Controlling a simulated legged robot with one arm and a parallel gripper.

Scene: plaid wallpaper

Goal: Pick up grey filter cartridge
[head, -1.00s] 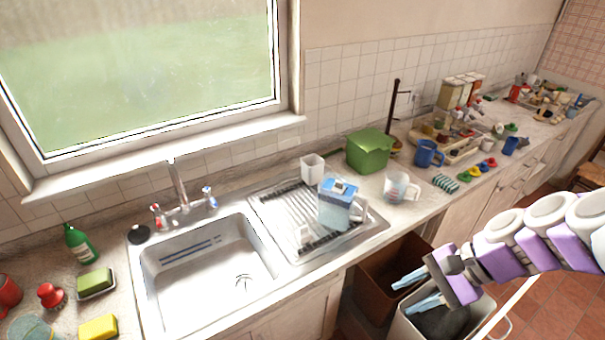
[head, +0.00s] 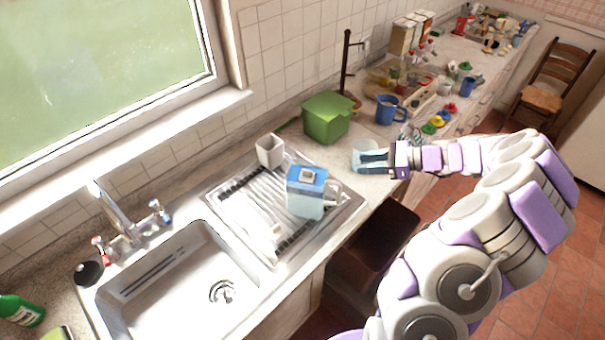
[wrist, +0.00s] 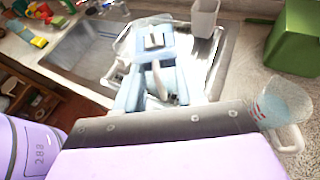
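A small pale piece (head: 275,233) lies on the drying rack, left of the blue-lidded water filter jug (head: 306,192); it may be the grey filter cartridge, but I cannot tell for sure. It also seems to show in the wrist view (wrist: 115,72). The jug stands on the rack with its handle to the right. My gripper (head: 360,162) is open and empty, its pale blue fingers pointing left, right of the jug and close to a clear measuring cup (head: 364,147). In the wrist view the jug (wrist: 153,42) shows beyond the fingers, partly hidden by them.
A white square cup (head: 270,151) stands at the rack's back edge. A green box (head: 328,117) and a blue mug (head: 389,109) stand on the counter behind my gripper. The sink (head: 180,285) is at left. A brown bin (head: 382,236) stands below the counter.

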